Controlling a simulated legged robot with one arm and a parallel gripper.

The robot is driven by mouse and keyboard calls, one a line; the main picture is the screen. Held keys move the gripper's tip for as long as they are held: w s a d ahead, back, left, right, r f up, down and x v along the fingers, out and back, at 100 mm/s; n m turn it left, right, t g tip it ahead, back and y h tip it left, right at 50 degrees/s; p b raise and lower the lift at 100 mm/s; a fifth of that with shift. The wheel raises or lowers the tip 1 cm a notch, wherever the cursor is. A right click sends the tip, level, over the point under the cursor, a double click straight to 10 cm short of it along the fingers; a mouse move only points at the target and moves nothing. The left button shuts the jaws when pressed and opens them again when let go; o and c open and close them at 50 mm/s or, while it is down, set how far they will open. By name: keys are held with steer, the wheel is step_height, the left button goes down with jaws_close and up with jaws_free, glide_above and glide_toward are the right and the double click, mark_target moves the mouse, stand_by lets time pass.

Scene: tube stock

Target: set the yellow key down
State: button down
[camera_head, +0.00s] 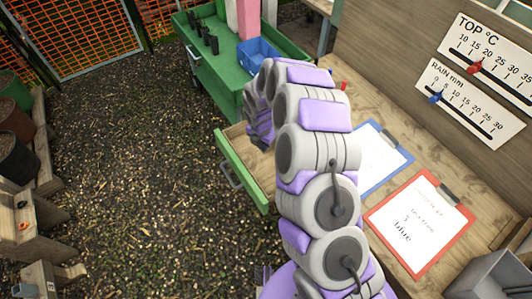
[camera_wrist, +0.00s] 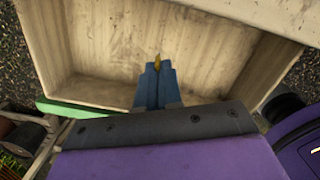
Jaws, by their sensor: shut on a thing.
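The yellow key (camera_wrist: 157,60) shows as a small yellow piece between the tips of my gripper (camera_wrist: 157,68) in the wrist view. The gripper's blue fingers are shut on it, and they hide most of the key. The gripper is over the inside of an open wooden drawer (camera_wrist: 95,50). I cannot tell whether the key touches the drawer floor. In the head view, the drawer's green front (camera_head: 243,172) shows below the end of my arm, and the key cannot be made out.
The wooden bench (camera_head: 340,98) holds a blue clipboard (camera_head: 385,150) and a red clipboard (camera_head: 420,222). A grey metal box (camera_head: 495,275) is at the lower right. A green cart (camera_head: 228,75) with a blue bin (camera_head: 258,55) stands behind. Gravel ground (camera_head: 150,150) is open at left.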

steer(key=f, duration=0.3)
steer(key=shift+d, duration=0.35)
step_height(320, 180, down, 3)
steer(key=shift+a+r+b, duration=0.1)
steer(key=shift+r+b, duration=0.1)
steer(key=shift+b, duration=0.3)
steer(key=shift+a, duration=0.15)
steer(key=c, duration=1.3)
jaws_free()
steer(key=shift+r, duration=0.1)
steer(key=r, duration=0.3)
steer(key=r+p, duration=0.1)
steer(key=r, duration=0.3)
steer(key=r+p, duration=0.1)
steer(key=r, duration=0.3)
steer(key=shift+s+a+r, duration=0.1)
steer(key=shift+s+a, duration=0.05)
steer(key=shift+s, duration=0.2)
steer(key=shift+r, duration=0.4)
steer(key=shift+s+r, duration=0.1)
